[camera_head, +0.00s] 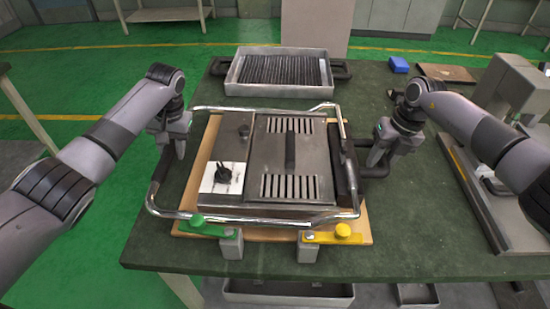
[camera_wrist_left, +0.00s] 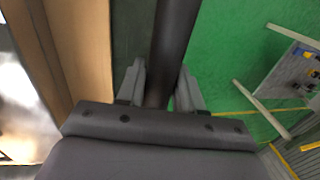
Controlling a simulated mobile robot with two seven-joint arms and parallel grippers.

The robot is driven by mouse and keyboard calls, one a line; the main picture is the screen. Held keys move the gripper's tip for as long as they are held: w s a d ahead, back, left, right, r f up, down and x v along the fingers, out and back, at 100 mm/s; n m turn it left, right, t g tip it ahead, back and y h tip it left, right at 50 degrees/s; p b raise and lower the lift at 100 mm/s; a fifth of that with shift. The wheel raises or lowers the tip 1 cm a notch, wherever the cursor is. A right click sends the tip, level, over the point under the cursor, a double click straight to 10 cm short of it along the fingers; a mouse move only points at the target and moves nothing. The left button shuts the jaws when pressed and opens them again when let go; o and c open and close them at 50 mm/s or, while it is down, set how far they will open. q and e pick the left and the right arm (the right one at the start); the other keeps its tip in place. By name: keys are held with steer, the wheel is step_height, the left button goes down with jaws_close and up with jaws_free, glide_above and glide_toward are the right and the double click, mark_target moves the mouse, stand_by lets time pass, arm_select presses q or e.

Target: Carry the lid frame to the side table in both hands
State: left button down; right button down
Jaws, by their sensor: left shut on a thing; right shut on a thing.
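The lid frame (camera_head: 255,220) is a shiny tube loop with dark side grips, lying around the grey heating unit (camera_head: 225,185) on the green-topped bench. My left gripper (camera_head: 173,155) is shut on its dark left grip; in the left wrist view the dark bar (camera_wrist_left: 172,50) passes between the fingers. My right gripper (camera_head: 375,158) is shut at the dark right side, where the exact contact is hard to see. Whether the frame is lifted is hard to tell. Which table is the side table is unclear; a light-framed table (camera_head: 165,15) stands at the back.
A green clamp (camera_head: 213,228) and a yellow clamp (camera_head: 333,235) sit at the front edge of the wooden board (camera_head: 362,228). A grey tray (camera_head: 282,90) with dark rods lies behind. A blue item (camera_head: 398,64) and a grey machine (camera_head: 515,85) stand at right.

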arm_select(q)
steer(key=shift+r, duration=0.1)
arm_select(e)
steer(key=shift+r, duration=0.1)
stand_by(0.6)
